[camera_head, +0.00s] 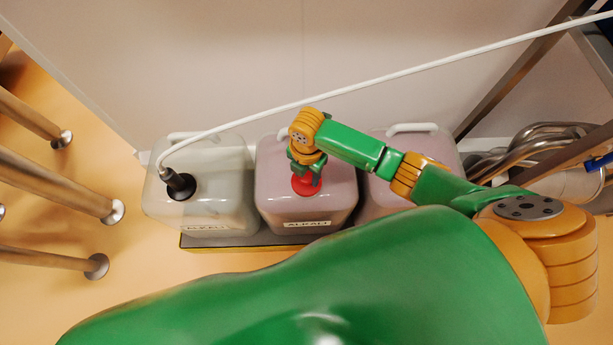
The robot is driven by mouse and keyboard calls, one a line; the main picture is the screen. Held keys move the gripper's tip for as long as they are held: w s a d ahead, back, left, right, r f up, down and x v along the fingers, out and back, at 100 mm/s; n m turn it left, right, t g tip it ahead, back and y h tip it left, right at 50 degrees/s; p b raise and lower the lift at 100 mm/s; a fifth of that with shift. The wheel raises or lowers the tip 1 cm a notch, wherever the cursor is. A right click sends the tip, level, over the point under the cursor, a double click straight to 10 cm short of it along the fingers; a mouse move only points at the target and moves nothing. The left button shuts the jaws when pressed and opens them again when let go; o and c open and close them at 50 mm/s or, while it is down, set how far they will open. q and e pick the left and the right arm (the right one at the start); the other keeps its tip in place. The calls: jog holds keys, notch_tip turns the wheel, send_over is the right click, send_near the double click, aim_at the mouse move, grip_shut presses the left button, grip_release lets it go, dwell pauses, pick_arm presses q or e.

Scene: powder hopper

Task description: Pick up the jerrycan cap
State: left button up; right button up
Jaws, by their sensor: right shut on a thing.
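The red jerrycan cap (306,184) sits at the top of the middle pinkish jerrycan (285,205), which has an "ALKALI" label on its front. My right gripper (307,173) points down over the cap and is shut on it. The fingers partly hide the cap, and I cannot tell whether it is lifted clear of the neck. My left gripper is not in view.
A paler jerrycan (222,205) with a black cap and white hose (400,74) stands to the left. Another pinkish jerrycan (440,150) stands right, partly behind my arm. All stand on a low tray (215,243). Metal legs (60,188) stand left; curved metal pipes (540,140) lie right.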

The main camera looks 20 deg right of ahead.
notch_tip(320, 180, up, 3)
jog(key=shift+r+p, duration=0.1)
jog(key=shift+p, duration=0.65)
jog(key=s+d+r+p, duration=0.2)
jog(key=s+r+p, duration=1.1)
jog(key=r, duration=0.2)
jog(key=shift+s+d+r, duration=0.15)
jog(key=shift+s+r, duration=0.25)
